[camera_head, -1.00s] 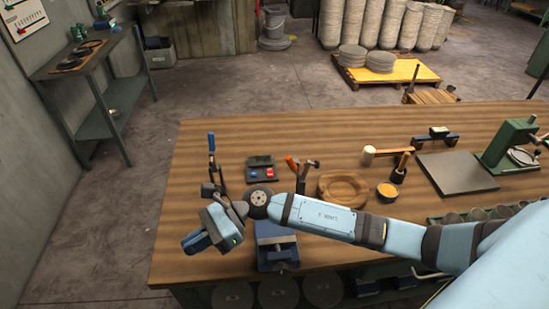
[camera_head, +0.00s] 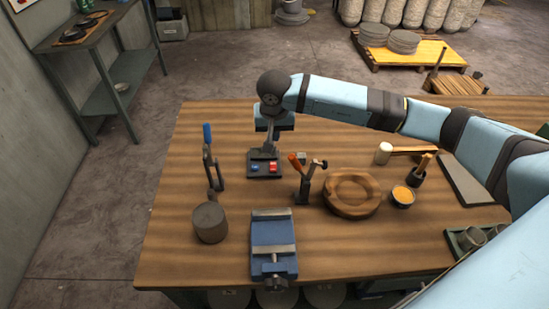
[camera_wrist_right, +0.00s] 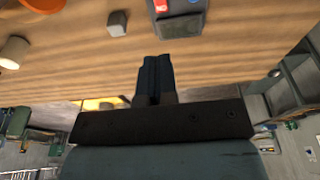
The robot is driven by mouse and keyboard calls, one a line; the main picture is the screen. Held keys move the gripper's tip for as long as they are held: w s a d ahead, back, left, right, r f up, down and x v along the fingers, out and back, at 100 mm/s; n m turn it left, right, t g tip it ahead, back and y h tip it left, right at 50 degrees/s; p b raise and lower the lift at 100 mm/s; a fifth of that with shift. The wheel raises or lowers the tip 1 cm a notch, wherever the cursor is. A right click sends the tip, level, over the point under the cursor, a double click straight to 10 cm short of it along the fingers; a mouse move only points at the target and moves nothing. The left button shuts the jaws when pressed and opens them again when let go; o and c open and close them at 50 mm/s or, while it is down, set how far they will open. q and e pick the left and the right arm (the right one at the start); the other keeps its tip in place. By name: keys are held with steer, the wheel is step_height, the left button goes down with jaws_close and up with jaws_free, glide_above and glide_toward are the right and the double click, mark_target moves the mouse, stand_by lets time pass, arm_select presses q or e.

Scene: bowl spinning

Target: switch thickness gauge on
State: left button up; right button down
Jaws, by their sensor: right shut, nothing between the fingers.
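A dark control box (camera_head: 264,170) with a blue and a red button stands near the far edge of the table. A small grey device (camera_head: 302,157) stands just right of it, partly behind an orange-handled lever tool. In the right wrist view the small grey device (camera_wrist_right: 117,23) shows a round knob or button on its face, and the box's red button (camera_wrist_right: 161,5) is at the top edge. I cannot tell for certain which is the thickness gauge. My right gripper (camera_head: 270,145) is shut and empty, pointing down just behind the control box; its closed fingers (camera_wrist_right: 153,57) show in the wrist view.
A blue vise (camera_head: 273,245), a grey cylinder (camera_head: 210,222), a blue-handled clamp (camera_head: 210,155), the orange-handled lever tool (camera_head: 303,185) and a wooden ring-shaped dish (camera_head: 352,193) stand around. An orange-filled cup (camera_head: 402,196) is farther right.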

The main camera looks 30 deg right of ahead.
mark_target(273, 164)
steer(key=f+p, duration=0.1)
steer(key=f, duration=0.3)
steer(key=w+f+p, duration=0.1)
steer(key=f, duration=0.4)
steer(key=w+d+f+p, duration=0.1)
steer(key=f, duration=0.3)
steer(key=shift+w+f, duration=0.15)
steer(key=shift+f, duration=0.3)
